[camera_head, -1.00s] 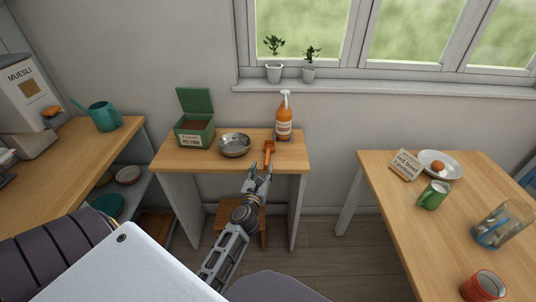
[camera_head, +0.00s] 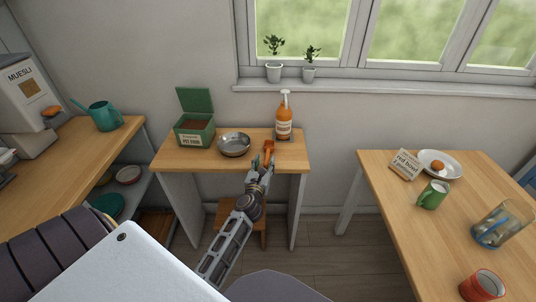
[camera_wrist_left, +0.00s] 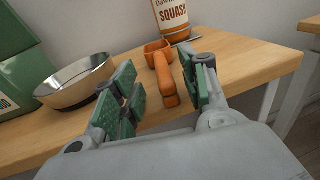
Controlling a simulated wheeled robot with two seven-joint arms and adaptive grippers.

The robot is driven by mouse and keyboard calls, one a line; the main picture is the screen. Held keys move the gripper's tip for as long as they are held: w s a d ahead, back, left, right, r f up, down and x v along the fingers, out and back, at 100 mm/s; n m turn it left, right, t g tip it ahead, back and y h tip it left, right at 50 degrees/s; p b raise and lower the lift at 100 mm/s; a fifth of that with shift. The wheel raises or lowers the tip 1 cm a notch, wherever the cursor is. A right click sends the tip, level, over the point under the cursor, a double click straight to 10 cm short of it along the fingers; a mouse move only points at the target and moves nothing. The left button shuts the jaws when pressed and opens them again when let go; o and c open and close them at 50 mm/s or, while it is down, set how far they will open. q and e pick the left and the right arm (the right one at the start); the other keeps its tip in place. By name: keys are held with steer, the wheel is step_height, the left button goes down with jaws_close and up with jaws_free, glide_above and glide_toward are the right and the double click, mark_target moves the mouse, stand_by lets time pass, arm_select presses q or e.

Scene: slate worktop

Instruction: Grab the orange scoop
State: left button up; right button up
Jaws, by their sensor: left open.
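The orange scoop (camera_head: 268,147) lies on the small wooden table, its handle toward me. In the left wrist view the scoop (camera_wrist_left: 166,80) has its bowl at the far end and its handle between the green finger pads. My left gripper (camera_head: 262,163) is at the table's front edge, open around the handle end; in the left wrist view the gripper (camera_wrist_left: 165,92) shows its two fingers apart, the right one closer to the handle. I cannot tell whether a pad touches it. My right gripper is not in view.
A metal bowl (camera_head: 234,145) stands left of the scoop, with a green pet food box (camera_head: 195,131) beyond it. An orange squash bottle (camera_head: 284,118) stands close behind the scoop. The table's front edge (camera_wrist_left: 190,123) runs below my fingers.

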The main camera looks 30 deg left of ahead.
mark_target(269, 149)
arm_select(q)
steer(key=shift+w, duration=0.1)
steer(key=shift+x, duration=2.7)
steer(key=shift+c, duration=0.4)
jaws_close()
